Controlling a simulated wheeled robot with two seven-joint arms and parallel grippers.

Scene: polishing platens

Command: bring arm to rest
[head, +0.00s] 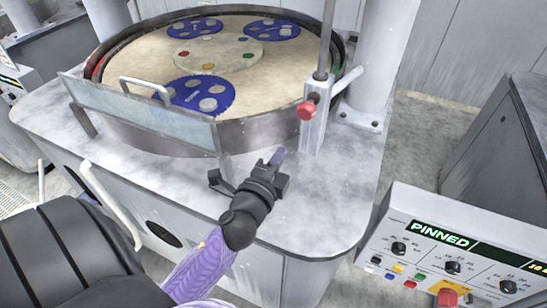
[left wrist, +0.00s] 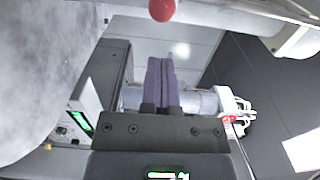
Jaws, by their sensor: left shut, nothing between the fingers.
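My left gripper (head: 277,158) is over the front right of the grey machine top (head: 335,205), to the right of the clear guard panel. Its purple fingers are together with nothing between them, and they also show closed in the left wrist view (left wrist: 161,82). My left arm comes in from the lower left in the head view. My right gripper does not show in either view.
A round polishing platen (head: 135,58) with blue discs (head: 200,95) lies behind the guard panel (head: 140,108). A red knob (head: 306,110) on a post stands just beyond the gripper. A control box reading PINNED (head: 440,235) is at right.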

